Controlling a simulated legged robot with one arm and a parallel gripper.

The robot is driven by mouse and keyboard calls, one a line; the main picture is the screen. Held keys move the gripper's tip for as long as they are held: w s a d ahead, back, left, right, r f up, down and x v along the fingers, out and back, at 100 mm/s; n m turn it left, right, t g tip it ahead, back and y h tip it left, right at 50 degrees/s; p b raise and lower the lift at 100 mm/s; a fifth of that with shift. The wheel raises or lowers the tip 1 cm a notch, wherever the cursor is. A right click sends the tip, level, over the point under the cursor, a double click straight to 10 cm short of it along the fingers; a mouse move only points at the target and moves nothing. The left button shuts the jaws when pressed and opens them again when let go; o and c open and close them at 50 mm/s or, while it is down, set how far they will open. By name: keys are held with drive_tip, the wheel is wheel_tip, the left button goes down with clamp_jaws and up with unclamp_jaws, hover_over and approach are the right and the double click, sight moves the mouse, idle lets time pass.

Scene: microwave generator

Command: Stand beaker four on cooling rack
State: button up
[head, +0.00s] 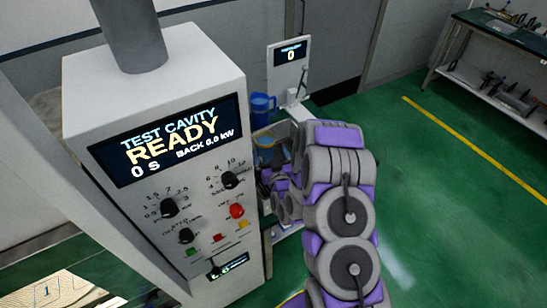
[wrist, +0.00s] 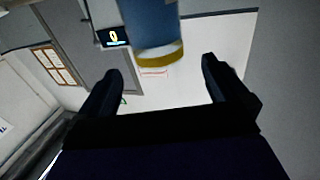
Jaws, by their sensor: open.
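My gripper (wrist: 165,78) is open in the wrist view, its two dark fingers spread wide with nothing between them. A blue cylinder with a yellow band at its lower end (wrist: 152,32) is beyond the fingertips, cut off by the top edge; I see no number on it, so I cannot tell if it is beaker four. In the head view a blue jug (head: 262,107) stands behind the cabinet's right side, and a small blue and yellow vessel (head: 265,142) is lower, partly hidden by my purple and grey arm. I cannot make out the cooling rack.
The tall test cavity cabinet (head: 165,150), its display reading READY, fills the left. A small display reading 0 (head: 290,54) stands behind the blue jug; it also shows in the wrist view (wrist: 113,36). A workbench (head: 500,45) is at far right. The green floor at right is clear.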

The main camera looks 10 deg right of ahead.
drive_tip(key=s+p, duration=0.1)
drive_tip(key=p, duration=0.1)
drive_tip(key=s+p, duration=0.2)
drive_tip(key=shift+d+f, duration=0.15)
drive_tip(key=shift+f, duration=0.2)
drive_tip(key=shift+s+r, duration=0.25)
drive_tip(key=shift+s, duration=0.2)
drive_tip(key=shift+s+r, duration=0.2)
drive_tip(key=shift+s, duration=0.25)
drive_tip(key=shift+s+f, duration=0.1)
